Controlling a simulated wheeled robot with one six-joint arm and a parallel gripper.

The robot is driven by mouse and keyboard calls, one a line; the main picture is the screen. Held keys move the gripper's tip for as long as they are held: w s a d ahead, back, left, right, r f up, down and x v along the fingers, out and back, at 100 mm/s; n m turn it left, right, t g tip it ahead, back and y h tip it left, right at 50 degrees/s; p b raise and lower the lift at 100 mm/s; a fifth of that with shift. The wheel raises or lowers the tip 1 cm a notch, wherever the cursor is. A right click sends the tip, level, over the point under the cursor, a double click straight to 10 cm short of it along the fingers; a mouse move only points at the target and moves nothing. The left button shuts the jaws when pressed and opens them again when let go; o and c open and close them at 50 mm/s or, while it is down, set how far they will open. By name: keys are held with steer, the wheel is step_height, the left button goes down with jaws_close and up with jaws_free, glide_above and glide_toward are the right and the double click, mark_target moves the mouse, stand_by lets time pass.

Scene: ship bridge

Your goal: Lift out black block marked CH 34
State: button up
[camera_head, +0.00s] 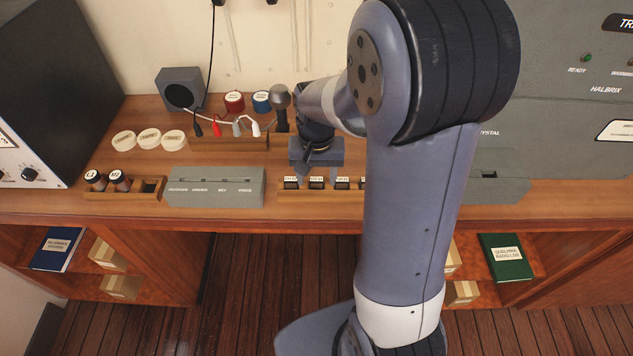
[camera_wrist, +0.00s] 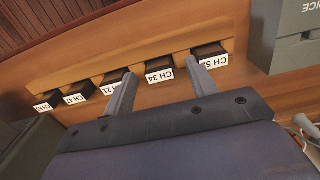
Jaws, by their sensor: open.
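The black block marked CH 34 (camera_wrist: 159,76) sits in a wooden rack (camera_wrist: 60,88) among several similar labelled blocks. In the wrist view my gripper (camera_wrist: 160,76) is open, with one finger on each side of this block. No contact between fingers and block can be made out. The neighbouring block marked CH 5-something (camera_wrist: 209,60) is just beyond the right finger, and the block ending in 21 (camera_wrist: 112,84) is by the left finger. In the head view my gripper (camera_head: 316,163) is above the rack (camera_head: 318,197); the CH 34 block (camera_head: 316,184) shows below it.
A grey labelled box (camera_head: 215,187) stands left of the rack. Behind is a stand with cable plugs (camera_head: 230,143). A grey speaker box (camera_head: 181,91) and two round reels (camera_head: 234,101) are at the wall. My arm hides the rack's right end in the head view.

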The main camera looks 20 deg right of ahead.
mark_target(317, 179)
steer(key=shift+c, duration=0.4)
steer(key=c, duration=1)
steer(key=shift+o, duration=0.2)
step_height(317, 179, up, 10)
steer(key=shift+b, duration=0.45)
